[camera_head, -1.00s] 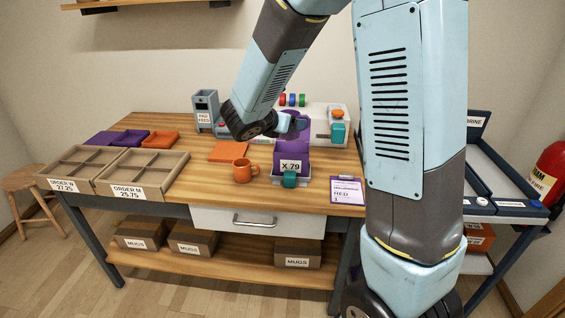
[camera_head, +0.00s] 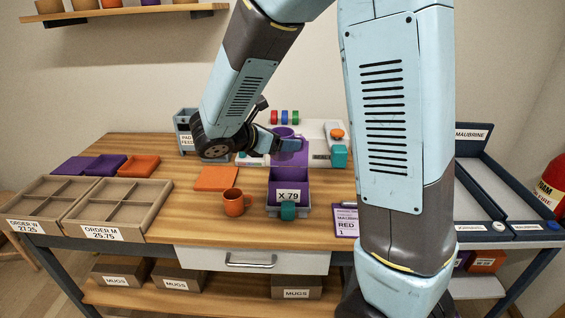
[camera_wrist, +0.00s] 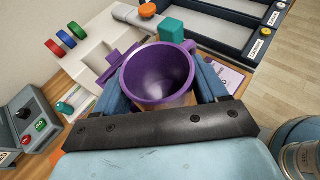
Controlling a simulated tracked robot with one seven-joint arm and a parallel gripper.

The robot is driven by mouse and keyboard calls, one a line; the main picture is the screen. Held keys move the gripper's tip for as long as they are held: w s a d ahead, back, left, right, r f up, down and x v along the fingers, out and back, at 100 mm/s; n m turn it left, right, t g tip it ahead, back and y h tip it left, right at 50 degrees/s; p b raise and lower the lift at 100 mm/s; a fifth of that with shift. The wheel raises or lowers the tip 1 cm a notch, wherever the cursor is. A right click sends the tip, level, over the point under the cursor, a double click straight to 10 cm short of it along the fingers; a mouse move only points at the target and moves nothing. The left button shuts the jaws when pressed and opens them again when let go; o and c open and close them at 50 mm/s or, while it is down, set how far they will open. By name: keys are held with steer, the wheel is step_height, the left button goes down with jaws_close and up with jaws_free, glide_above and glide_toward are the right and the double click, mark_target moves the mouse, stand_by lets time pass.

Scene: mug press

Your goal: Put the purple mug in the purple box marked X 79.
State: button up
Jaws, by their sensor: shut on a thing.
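The purple mug (camera_wrist: 158,75) is in my gripper (camera_wrist: 160,88), its open mouth facing the wrist camera. A blue finger is on each side of it. In the head view my gripper (camera_head: 283,140) holds the mug (camera_head: 288,149) over or just behind the back of the purple box marked X 79 (camera_head: 289,194). The box is open at the top and sits in a grey holder on the bench. The mug's lower part is hard to separate from the purple behind it, so I cannot tell the exact gap.
An orange mug (camera_head: 232,203) and an orange pad (camera_head: 216,178) are left of the box. A clipboard (camera_head: 345,220) lies to its right. A teal block (camera_head: 339,156) stands behind right. Divided order trays (camera_head: 118,207) are at the left.

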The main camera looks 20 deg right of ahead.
steer(key=w+d+f, duration=0.1)
steer(key=w+f, duration=0.6)
steer(key=f, duration=0.3)
steer(key=shift+w+d, duration=0.25)
steer(key=shift+f, duration=0.75)
